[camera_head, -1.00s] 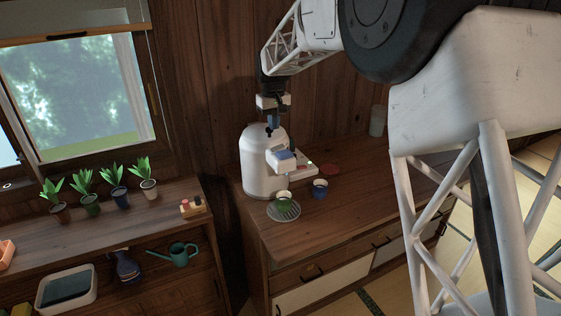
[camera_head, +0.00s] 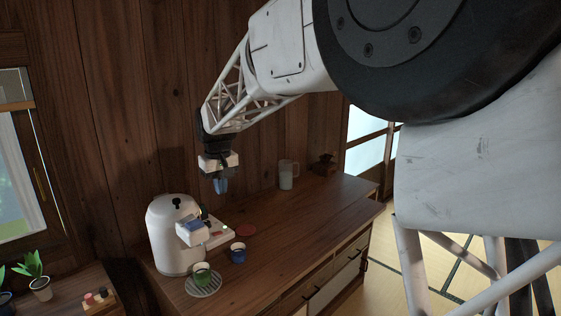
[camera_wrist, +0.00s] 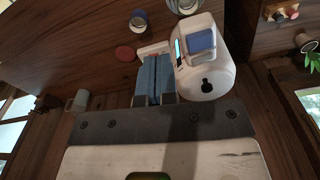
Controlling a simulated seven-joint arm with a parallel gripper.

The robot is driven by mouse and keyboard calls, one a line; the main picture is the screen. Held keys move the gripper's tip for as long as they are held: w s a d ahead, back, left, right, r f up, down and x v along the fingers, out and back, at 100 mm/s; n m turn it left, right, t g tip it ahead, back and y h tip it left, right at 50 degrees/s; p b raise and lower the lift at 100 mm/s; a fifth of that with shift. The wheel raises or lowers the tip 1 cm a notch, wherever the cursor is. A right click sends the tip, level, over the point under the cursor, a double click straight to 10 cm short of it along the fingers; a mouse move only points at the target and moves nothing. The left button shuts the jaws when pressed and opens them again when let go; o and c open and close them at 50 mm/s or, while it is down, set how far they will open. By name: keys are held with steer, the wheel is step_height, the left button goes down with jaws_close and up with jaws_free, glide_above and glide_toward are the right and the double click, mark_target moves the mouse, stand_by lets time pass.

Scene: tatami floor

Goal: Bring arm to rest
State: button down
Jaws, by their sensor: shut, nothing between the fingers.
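My gripper (camera_head: 220,186) hangs pointing down above the wooden counter, behind and to the right of the white rounded machine (camera_head: 172,240). Its blue fingers (camera_wrist: 153,80) are together, with nothing between them. In the wrist view the fingers reach toward the white machine (camera_wrist: 212,75), which lies beside and beyond them. My arm comes in from the upper right of the head view, bent, with its forearm sloping down to the left. The gripper appears clear of the counter and the machine.
A blue cup (camera_head: 238,253) and a flat red disc (camera_head: 246,230) are near the machine. The counter's right part (camera_head: 320,210) is mostly clear.

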steer(key=s+d+r+m+t, duration=0.1)
steer(key=s+d+m, duration=0.1)
steer(key=s+d, duration=0.85)
steer(key=s+d+r+m, duration=0.2)
steer(key=s+d, duration=0.6)
steer(key=d, duration=0.5)
steer(key=s+d+f+m, duration=0.1)
steer(key=s+d+f, duration=0.1)
steer(key=s+d, duration=0.2)
steer(key=s+d+f+m, duration=0.1)
steer(key=s+d+f, duration=0.2)
steer(key=s, duration=0.8)
steer(key=s+d+f+m+t, duration=0.1)
steer(key=s+d+f, duration=0.2)
steer(key=s+d, duration=0.2)
steer(key=s, duration=0.2)
steer(key=shift+s+f, duration=0.2)
steer(key=shift+s, duration=0.2)
